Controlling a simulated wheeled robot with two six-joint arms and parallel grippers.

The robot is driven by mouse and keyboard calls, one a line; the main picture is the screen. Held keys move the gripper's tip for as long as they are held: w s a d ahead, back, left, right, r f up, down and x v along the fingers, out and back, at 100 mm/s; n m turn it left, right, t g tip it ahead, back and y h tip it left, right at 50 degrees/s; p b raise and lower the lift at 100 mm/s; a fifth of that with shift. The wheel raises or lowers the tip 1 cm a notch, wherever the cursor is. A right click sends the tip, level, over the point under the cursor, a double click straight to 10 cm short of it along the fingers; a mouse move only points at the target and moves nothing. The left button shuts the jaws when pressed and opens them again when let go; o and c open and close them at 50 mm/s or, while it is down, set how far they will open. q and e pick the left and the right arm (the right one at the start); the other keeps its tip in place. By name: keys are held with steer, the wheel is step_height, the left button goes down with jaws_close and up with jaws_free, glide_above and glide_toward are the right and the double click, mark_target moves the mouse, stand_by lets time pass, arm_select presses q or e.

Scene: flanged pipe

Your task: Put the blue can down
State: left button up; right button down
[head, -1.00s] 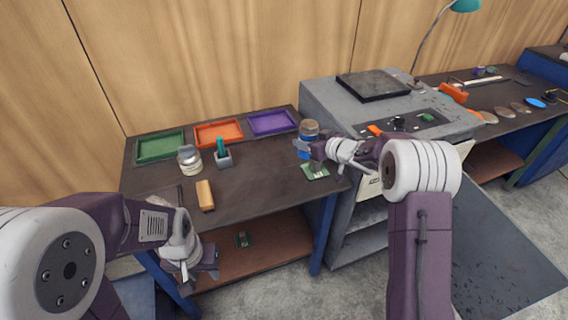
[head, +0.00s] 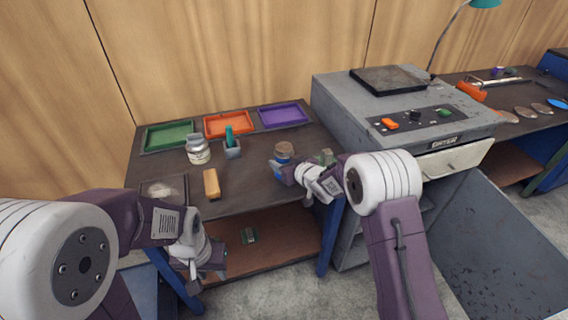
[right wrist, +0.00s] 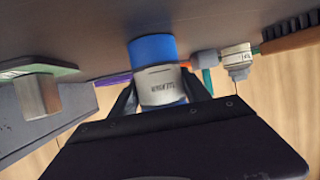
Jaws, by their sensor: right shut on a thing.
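Green (head: 168,136), orange (head: 229,124) and purple (head: 283,116) trays line the back. A green board (head: 325,157) lies right, partly hidden. Bare bench lies between block and can.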

steer(key=shift+r, duration=0.1)
steer(key=shift+f, duration=0.2)
steer(key=c, duration=0.5)
jaws_free()
